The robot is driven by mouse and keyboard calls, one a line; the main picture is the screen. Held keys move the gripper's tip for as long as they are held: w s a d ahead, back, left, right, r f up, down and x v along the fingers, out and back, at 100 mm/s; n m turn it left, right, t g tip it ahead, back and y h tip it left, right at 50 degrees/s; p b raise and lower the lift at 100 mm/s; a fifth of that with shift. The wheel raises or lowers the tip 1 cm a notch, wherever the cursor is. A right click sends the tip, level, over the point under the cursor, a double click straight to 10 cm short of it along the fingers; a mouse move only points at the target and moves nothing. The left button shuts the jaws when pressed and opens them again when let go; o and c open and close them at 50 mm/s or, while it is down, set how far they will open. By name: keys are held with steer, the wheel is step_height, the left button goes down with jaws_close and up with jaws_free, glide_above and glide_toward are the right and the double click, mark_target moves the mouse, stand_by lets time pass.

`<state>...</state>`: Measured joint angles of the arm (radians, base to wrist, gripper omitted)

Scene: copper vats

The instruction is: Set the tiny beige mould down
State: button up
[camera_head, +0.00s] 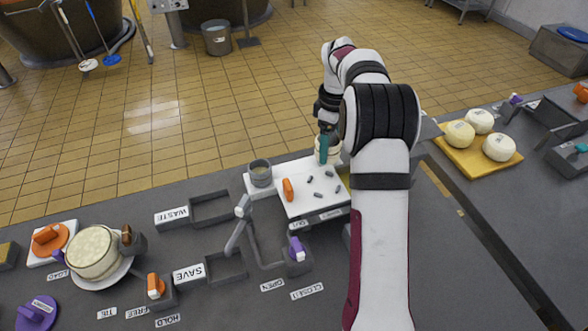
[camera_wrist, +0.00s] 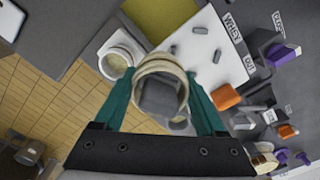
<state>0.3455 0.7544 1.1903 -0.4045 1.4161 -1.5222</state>
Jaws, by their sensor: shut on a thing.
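The tiny beige mould (camera_head: 335,151) is a small round cup at the back right corner of the white tray (camera_head: 300,201) in the head view. My gripper (camera_head: 324,148) is shut on it, with one teal finger showing in front. In the wrist view the mould (camera_wrist: 181,71) is a beige ring with a grey inside, gripped between the two teal fingers of my gripper (camera_wrist: 162,103). I cannot tell whether its underside touches the tray.
A grey cup (camera_head: 260,173) stands at the tray's left corner. An orange block (camera_head: 288,190) and several small grey pieces lie on the tray. A purple-handled lever (camera_head: 297,249) stands in front. Pale cheeses rest on a yellow board (camera_head: 461,160) at right.

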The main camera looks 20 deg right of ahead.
glide_above(286, 174)
step_height(286, 174, down, 7)
steer(key=shift+d+f, duration=0.1)
step_height(286, 174, down, 4)
steer(key=shift+w, duration=0.15)
steer(key=shift+f, duration=0.15)
steer(key=o, duration=1.6)
steer(key=shift+c, duration=0.2)
